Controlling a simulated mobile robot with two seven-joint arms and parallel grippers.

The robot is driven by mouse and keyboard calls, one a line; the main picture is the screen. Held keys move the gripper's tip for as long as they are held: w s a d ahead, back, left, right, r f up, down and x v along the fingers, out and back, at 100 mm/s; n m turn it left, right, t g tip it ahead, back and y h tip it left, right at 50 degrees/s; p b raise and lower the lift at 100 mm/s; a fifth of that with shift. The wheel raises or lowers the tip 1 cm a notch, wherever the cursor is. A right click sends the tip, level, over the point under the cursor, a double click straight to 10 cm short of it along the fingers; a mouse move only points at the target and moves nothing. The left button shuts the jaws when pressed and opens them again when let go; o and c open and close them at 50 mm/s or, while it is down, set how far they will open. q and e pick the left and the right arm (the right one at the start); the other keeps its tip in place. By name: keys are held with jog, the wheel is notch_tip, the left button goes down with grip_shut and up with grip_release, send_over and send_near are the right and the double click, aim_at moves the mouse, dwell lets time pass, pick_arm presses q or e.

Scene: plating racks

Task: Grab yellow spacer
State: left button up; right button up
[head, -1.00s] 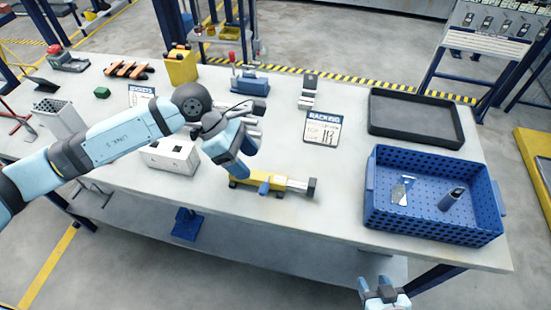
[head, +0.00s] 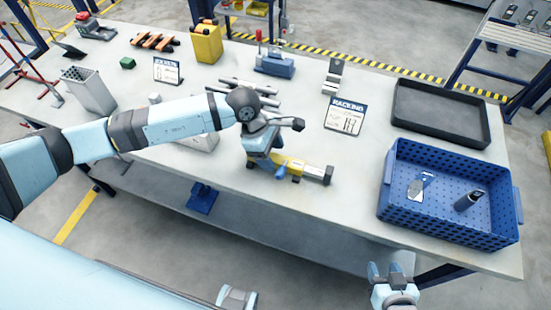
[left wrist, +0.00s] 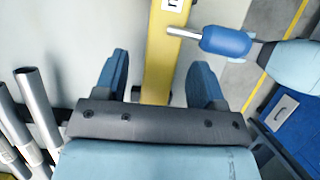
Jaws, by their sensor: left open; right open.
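A long yellow bar-shaped piece (head: 296,166), which looks like the spacer, lies near the table's front edge. It has a silver section and a dark end block at its right. A blue handle (head: 281,173) with a metal shaft sticks out from its front side; it also shows in the left wrist view (left wrist: 226,41). My left gripper (head: 263,158) is open over the bar's left part, which it hides. In the left wrist view the yellow bar (left wrist: 160,60) runs between the open fingers, with space on both sides. My right gripper (head: 391,272) is open and empty beyond the table's front edge.
A blue perforated crate (head: 440,228) and a black tray (head: 440,112) stand at the right. A racking sign (head: 344,117) stands behind the bar. Grey tubes (left wrist: 33,90) lie left of the gripper in the left wrist view.

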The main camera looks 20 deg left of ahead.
aim_at(274, 157)
pick_arm(q)
jog(key=shift+x, duration=1.6)
jog(key=shift+c, duration=0.5)
jog(key=shift+r, duration=0.1)
grip_shut()
